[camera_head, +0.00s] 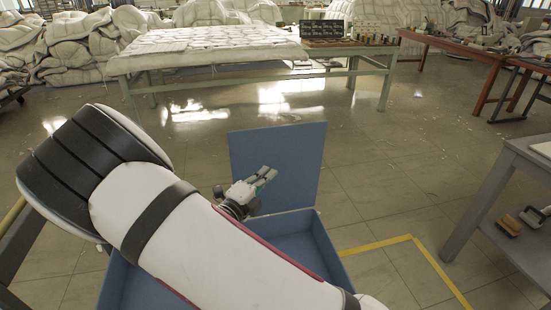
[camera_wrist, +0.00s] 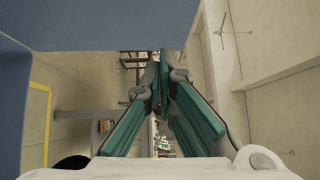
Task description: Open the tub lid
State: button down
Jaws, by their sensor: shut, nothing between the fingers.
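A blue tub (camera_head: 325,252) stands on the floor in the head view, partly hidden behind my arm. Its flat blue lid (camera_head: 295,150) stands raised, nearly upright, at the tub's far side, and the interior shows. My gripper (camera_head: 269,174) is in front of the lid's face in that view, above the tub. Whether it touches the lid cannot be told. In the wrist view, my gripper (camera_wrist: 164,62) has its green-padded fingers drawn together at the tips, with nothing held. A blue panel (camera_wrist: 110,22) fills the top left there; whether it is lid or tub wall is unclear.
A green-legged table (camera_head: 250,62) with quilted covers stands behind. A grey table (camera_head: 475,195) is at the right, and a reddish table (camera_head: 455,43) at the far right. Yellow tape (camera_head: 376,245) marks the floor beside the tub. The floor between is mostly clear.

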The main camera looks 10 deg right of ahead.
aim_at(286, 142)
jog(key=shift+w+a+b+x, duration=0.3)
jog(key=shift+w+a+x, duration=0.05)
jog(key=shift+x, duration=1.75)
jog(key=shift+w+a+b+x, duration=0.3)
jog(key=shift+x, duration=1.75)
jog(key=shift+w+a+b+x, duration=0.3)
jog(key=shift+w+a+x, duration=0.05)
jog(key=shift+x, duration=1.75)
jog(key=shift+w, duration=0.1)
jog(key=shift+w+r, duration=0.1)
jog(key=shift+w, duration=0.25)
jog(key=w+n+g+y, duration=0.1)
jog(key=w, duration=0.9)
jog(key=shift+w+n+b, duration=0.3)
jog(key=shift+w+b, duration=0.1)
jog(key=shift+b, duration=0.05)
jog(key=shift+s, duration=0.15)
